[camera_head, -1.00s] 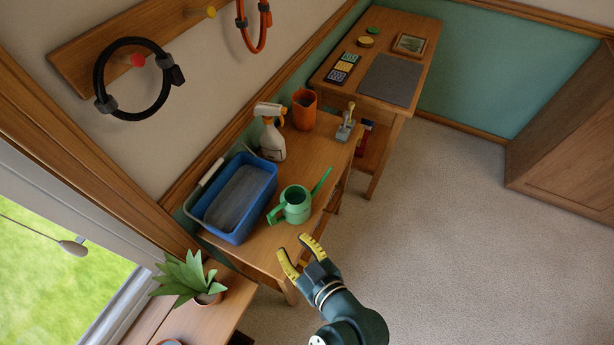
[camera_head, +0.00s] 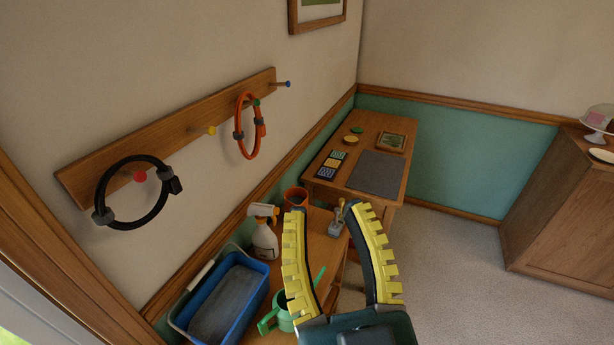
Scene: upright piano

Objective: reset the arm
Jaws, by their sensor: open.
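My gripper (camera_head: 333,212) is in the lower middle of the head view, with its yellow ridged fingers spread wide and pointing up in the picture. Nothing is held between the fingers. It appears in front of the wooden bench (camera_head: 258,318) and covers part of it. The green watering can (camera_head: 285,318) shows just left of the gripper, partly hidden by it. A small grey tool with a light handle (camera_head: 338,222) shows in the gap between the fingers, farther back.
On the bench are a blue tub (camera_head: 228,305), a spray bottle (camera_head: 264,238) and an orange pot (camera_head: 295,197). A peg rail (camera_head: 180,138) holds a black ring (camera_head: 104,196) and an orange ring (camera_head: 241,128). A desk (camera_head: 397,197) stands behind; a cabinet (camera_head: 560,215) stands right. Carpet (camera_head: 455,270) between is clear.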

